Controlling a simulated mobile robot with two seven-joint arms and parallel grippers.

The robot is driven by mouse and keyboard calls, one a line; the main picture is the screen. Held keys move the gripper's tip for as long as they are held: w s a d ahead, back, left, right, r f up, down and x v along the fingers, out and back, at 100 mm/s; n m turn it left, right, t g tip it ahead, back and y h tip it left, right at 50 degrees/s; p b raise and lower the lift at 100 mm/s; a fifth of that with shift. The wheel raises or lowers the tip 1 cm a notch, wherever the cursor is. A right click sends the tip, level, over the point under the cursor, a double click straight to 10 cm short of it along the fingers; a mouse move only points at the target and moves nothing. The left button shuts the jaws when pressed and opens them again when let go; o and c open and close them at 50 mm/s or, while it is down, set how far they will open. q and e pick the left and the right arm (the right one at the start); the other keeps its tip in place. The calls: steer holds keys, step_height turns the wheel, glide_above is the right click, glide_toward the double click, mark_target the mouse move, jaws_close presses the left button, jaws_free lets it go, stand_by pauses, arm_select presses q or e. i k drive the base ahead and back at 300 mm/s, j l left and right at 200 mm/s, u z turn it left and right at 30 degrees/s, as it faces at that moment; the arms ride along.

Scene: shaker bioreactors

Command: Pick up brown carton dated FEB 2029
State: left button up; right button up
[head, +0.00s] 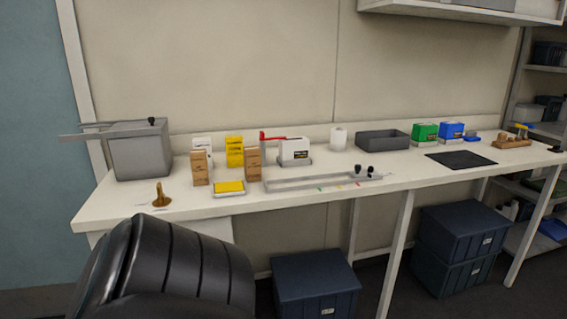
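Two brown cartons stand upright on the white bench in the head view. The left brown carton (200,168) stands in front of a white carton (202,145). The right brown carton (253,163) stands just right of a yellow carton (235,151). The print on both brown cartons is too small to read, so I cannot tell which is dated FEB 2029. Neither of my grippers is in view.
The white bench (120,205) also holds a grey box (141,150), a brass stand (161,195), a yellow-topped tray (229,188), a metal frame (310,184) and a dark grey bin (382,140). A black padded chair (175,265) stands before the bench's left part.

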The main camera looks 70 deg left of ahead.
mark_target(252, 155)
steer(key=i+u, duration=0.6)
steer(key=u, duration=0.15)
steer(key=i+l+u, duration=0.15)
steer(key=u, duration=0.25)
steer(key=i+u, duration=0.2)
steer(key=u, duration=0.3)
steer(key=i+l+u, duration=0.15)
steer(key=u, duration=0.35)
steer(key=i+l+u, duration=0.2)
steer(key=u, duration=0.3)
steer(key=i+l+u, duration=0.15)
steer(key=l+u, duration=0.15)
steer(key=u, duration=0.15)
steer(key=l+u, duration=0.3)
steer(key=u, duration=0.2)
steer(key=i, duration=0.05)
